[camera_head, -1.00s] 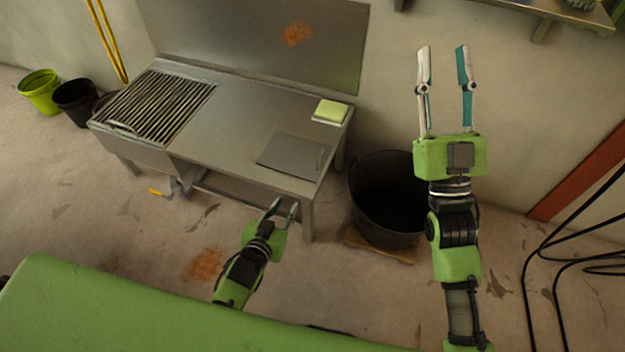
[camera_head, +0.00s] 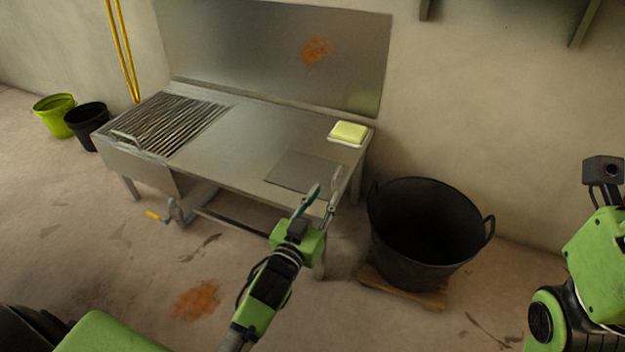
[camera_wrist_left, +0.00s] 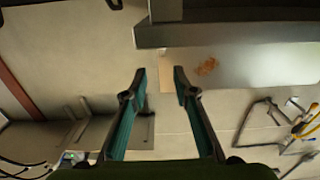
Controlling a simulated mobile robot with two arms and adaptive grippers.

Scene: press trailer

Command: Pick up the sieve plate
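A steel table (camera_head: 225,143) stands against the wall. A flat grey plate (camera_head: 300,171) lies on its right front part, and a slatted grate (camera_head: 170,122) covers its left part. I cannot tell which is the sieve plate; no holes show in the flat plate. My left gripper (camera_head: 322,197) is open and empty, in front of the table's right front corner, close to the flat plate in the picture. Its spread fingers also show in the left wrist view (camera_wrist_left: 160,82).
A yellow-green block (camera_head: 348,132) sits at the table's right rear. A large black tub (camera_head: 425,235) stands on a wooden board to the right of the table. A green bucket (camera_head: 55,115) and a black bucket (camera_head: 87,122) stand at the left.

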